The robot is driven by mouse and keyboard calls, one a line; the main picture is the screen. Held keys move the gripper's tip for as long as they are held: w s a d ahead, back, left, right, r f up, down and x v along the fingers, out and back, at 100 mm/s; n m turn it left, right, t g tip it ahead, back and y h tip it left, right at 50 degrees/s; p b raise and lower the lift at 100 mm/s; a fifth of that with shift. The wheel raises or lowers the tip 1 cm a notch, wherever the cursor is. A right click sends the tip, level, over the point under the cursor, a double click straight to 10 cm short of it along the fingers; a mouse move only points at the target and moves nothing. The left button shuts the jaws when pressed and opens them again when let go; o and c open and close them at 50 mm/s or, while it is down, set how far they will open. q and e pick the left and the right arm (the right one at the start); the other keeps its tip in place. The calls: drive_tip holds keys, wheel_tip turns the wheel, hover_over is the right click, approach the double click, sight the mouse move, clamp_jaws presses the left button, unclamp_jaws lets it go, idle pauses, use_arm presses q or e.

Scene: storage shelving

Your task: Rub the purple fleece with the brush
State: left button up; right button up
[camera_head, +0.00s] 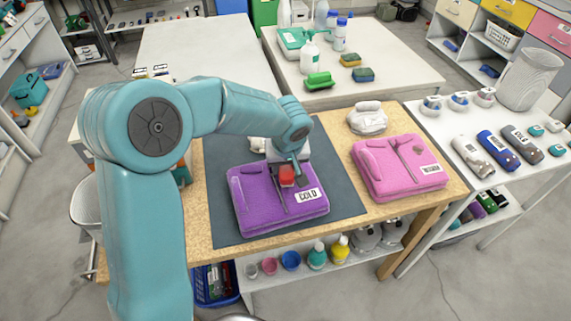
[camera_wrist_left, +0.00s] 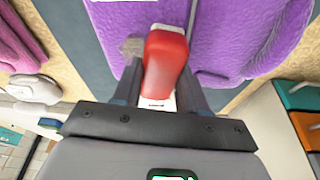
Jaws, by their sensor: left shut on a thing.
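The purple fleece (camera_head: 262,208) lies folded on a dark grey mat (camera_head: 340,200) on the wooden table, with a white "COLD" label on it. My left gripper (camera_head: 290,179) is over the middle of the fleece. It is shut on the red-handled brush (camera_head: 287,174). In the left wrist view the brush's red handle (camera_wrist_left: 165,62) sits between the fingers, above the purple fleece (camera_wrist_left: 230,35). Its bristles are mostly hidden, and I cannot tell whether they touch the fleece. My right gripper is not in view.
A pink folded fleece (camera_head: 400,175) lies to the right of the mat, with a light grey object (camera_head: 367,118) behind it. A white table (camera_head: 350,72) at the back holds bottles and sponges. A side table at right holds rolled fabrics (camera_head: 497,150).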

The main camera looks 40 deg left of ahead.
use_arm(q)
drive_tip(key=shift+w+d, duration=0.55)
drive_tip(key=shift+w, duration=0.15)
drive_tip(key=shift+w+d, duration=0.5)
drive_tip(key=shift+w, duration=0.2)
drive_tip(key=shift+w+d+f+b, duration=0.1)
drive_tip(key=shift+w+d+b, duration=0.15)
drive_tip(key=shift+w+d, duration=0.35)
drive_tip(key=shift+w+d+f+b, duration=0.1)
drive_tip(key=shift+w+d+b, duration=0.1)
drive_tip(key=shift+w+d, duration=0.35)
drive_tip(key=shift+w+a+f+b, duration=0.15)
drive_tip(key=shift+f+b, duration=0.05)
drive_tip(key=shift+b, duration=0.3)
drive_tip(key=shift+s+a+f+b, duration=0.15)
drive_tip(key=shift+s+a+b, duration=0.15)
drive_tip(key=shift+b, duration=0.2)
drive_tip(key=shift+s+a+b, duration=0.7)
drive_tip(key=shift+s+b, duration=0.05)
drive_tip(key=shift+s, duration=0.3)
drive_tip(key=shift+s+a+f+b, duration=0.1)
drive_tip(key=shift+s+a+b, duration=0.15)
drive_tip(key=shift+s+b, duration=0.1)
drive_tip(key=shift+s+a+b, duration=0.75)
drive_tip(key=shift+s, duration=0.25)
